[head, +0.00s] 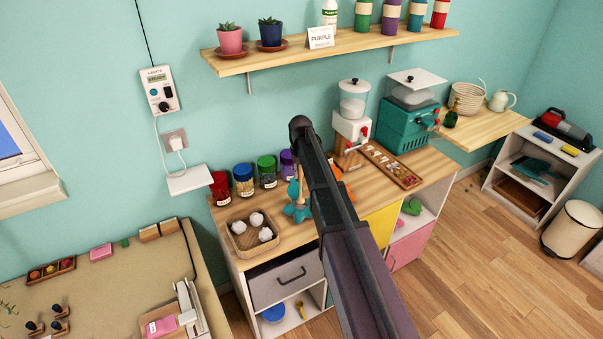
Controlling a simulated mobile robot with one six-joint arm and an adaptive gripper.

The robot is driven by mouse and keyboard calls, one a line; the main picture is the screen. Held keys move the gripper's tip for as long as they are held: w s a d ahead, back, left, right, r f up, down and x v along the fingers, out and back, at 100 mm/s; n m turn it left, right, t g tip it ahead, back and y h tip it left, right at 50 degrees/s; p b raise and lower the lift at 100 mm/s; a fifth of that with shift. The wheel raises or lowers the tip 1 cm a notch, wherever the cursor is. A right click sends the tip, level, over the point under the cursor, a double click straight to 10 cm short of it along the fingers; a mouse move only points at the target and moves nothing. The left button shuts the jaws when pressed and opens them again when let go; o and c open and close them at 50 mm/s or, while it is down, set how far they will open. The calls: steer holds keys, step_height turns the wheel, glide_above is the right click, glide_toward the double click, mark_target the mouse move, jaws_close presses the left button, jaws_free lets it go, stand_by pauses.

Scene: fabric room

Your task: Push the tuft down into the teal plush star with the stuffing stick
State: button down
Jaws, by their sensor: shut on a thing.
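The teal plush star (296,208) stands on the wooden counter, left of my dark arm, which covers part of it. A thin light piece (300,177) shows just above the star against the arm's edge. It may be the stuffing stick, but it is too small to tell. White tufts (256,220) lie in a woven basket (238,243) left of the star. I cannot see a tuft at the star's opening. My gripper is hidden behind my arm, so its fingers and what they hold do not show.
Jars with coloured lids (244,180) line the back of the counter (222,214). An orange thing (343,190) shows right of my arm. A white dispenser (352,125), a lettered wooden tray (392,165) and a teal machine (405,125) stand farther right. A shelf (240,65) hangs above.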

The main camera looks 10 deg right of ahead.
steer(key=shift+r+p, duration=3.55)
steer(key=shift+r, duration=0.3)
